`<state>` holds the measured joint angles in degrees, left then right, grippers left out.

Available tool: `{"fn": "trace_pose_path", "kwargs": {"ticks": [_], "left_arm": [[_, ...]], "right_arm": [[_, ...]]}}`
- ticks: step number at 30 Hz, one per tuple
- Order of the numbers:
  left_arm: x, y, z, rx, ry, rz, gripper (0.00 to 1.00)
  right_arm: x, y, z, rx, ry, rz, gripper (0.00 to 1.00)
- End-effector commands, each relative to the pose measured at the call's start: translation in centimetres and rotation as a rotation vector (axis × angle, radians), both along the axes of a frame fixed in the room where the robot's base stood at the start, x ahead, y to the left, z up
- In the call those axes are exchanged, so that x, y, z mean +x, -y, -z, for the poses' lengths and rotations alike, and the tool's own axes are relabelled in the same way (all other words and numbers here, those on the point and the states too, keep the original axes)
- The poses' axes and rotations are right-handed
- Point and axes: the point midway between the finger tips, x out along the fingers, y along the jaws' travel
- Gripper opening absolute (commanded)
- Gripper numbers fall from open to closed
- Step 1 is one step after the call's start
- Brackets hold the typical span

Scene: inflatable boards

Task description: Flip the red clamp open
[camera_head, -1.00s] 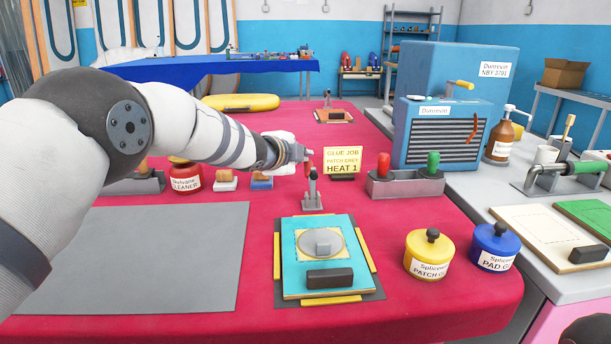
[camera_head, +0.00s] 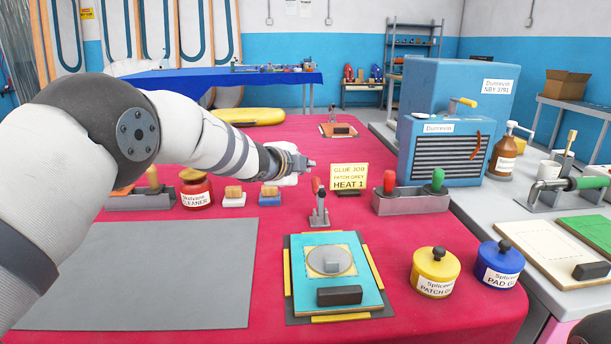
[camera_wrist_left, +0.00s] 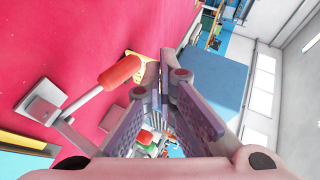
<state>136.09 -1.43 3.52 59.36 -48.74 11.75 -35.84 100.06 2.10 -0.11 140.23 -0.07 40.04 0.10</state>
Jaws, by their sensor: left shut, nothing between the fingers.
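The red clamp (camera_head: 318,190) stands on the red table, just behind the teal board (camera_head: 302,285). Its red handle points up, tilted a little, above a grey metal base. In the left wrist view the red handle (camera_wrist_left: 119,70) and its grey arm show at the left, apart from the fingers. My left gripper (camera_head: 312,163) is shut and empty, above and slightly left of the handle. In the left wrist view its fingertips (camera_wrist_left: 160,75) are close together. A grey disc (camera_head: 330,261) and a black block (camera_head: 339,296) lie on the teal board.
A yellow sign (camera_head: 349,177) stands just behind and right of the clamp. A grey holder with a red and a green handle (camera_head: 412,198) stands further right. Yellow (camera_head: 435,272) and blue (camera_head: 497,266) pots stand at the front right. A grey mat (camera_head: 140,275) lies bare at the left.

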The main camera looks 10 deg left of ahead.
Motion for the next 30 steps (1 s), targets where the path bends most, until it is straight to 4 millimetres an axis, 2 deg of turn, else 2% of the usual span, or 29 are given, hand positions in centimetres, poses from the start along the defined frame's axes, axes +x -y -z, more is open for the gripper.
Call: {"fn": "trace_pose_path", "kwargs": {"ticks": [1,12,17,30], "left_arm": [[-0.6,-0.3,-3.6,0.000,0.027,-0.002,0.00],[-3.8,-3.2,-8.7,-0.002,0.011,-0.002,0.00],[-4.3,-3.5,-9.4,-0.001,0.008,0.000,0.00],[-4.3,-3.5,-9.4,0.001,0.006,0.000,0.00]], "right_arm": [[1.2,-0.1,-1.2,0.001,0.040,0.001,0.66],[2.1,0.0,-2.2,0.001,0.072,0.003,0.66],[2.2,0.0,-2.3,0.002,0.077,0.002,0.66],[2.3,0.0,-2.2,0.001,0.077,0.003,0.66]]}}
